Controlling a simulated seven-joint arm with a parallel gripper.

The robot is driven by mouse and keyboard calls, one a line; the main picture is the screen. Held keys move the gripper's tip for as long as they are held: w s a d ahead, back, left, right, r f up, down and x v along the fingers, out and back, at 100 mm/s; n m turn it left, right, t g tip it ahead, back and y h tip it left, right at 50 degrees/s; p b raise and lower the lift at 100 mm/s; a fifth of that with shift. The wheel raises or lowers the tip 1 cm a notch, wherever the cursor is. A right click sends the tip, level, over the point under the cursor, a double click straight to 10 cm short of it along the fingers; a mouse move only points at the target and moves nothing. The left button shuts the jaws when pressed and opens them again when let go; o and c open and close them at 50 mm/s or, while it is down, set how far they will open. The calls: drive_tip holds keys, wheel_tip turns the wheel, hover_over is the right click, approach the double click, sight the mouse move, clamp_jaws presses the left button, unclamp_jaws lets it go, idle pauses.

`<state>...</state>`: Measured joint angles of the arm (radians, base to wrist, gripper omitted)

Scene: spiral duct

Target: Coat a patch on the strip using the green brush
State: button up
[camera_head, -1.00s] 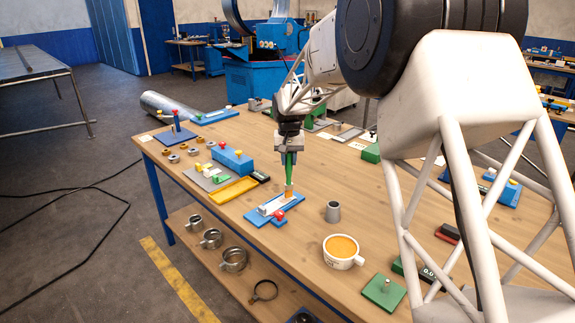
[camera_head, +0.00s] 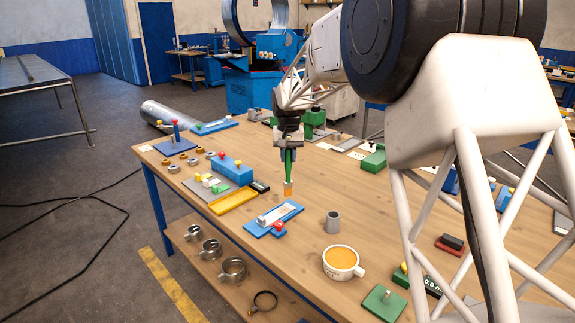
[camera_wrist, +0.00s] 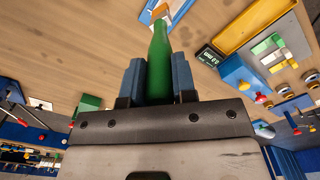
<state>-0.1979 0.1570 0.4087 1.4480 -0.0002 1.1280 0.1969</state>
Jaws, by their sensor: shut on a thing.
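My gripper (camera_head: 288,148) is shut on the green brush (camera_head: 288,168), which hangs upright with its orange-tinted bristles downward. The brush tip appears above or just behind the blue fixture (camera_head: 290,208), apart from it. The pale strip (camera_head: 275,213) lies on this fixture, beside a red knob (camera_head: 278,226); I cannot clearly tell whether a coated patch shows on it. In the wrist view the green handle (camera_wrist: 159,65) stands between the two blue-grey fingers, and it hides part of the fixture. A white cup (camera_head: 342,272) of orange coating stands to the right, nearer the front edge.
A grey cylinder (camera_head: 333,222) stands between the fixture and the cup. A yellow tray (camera_head: 233,200), a blue block (camera_head: 232,170) and a small dark display (camera_head: 260,186) lie to the left. A green plate with a peg (camera_head: 383,303) is at the front right. Bare wood surrounds the fixture's right side.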

drive_tip(key=shift+d, duration=0.1)
idle(0.3)
drive_tip(key=shift+w+d, duration=0.4)
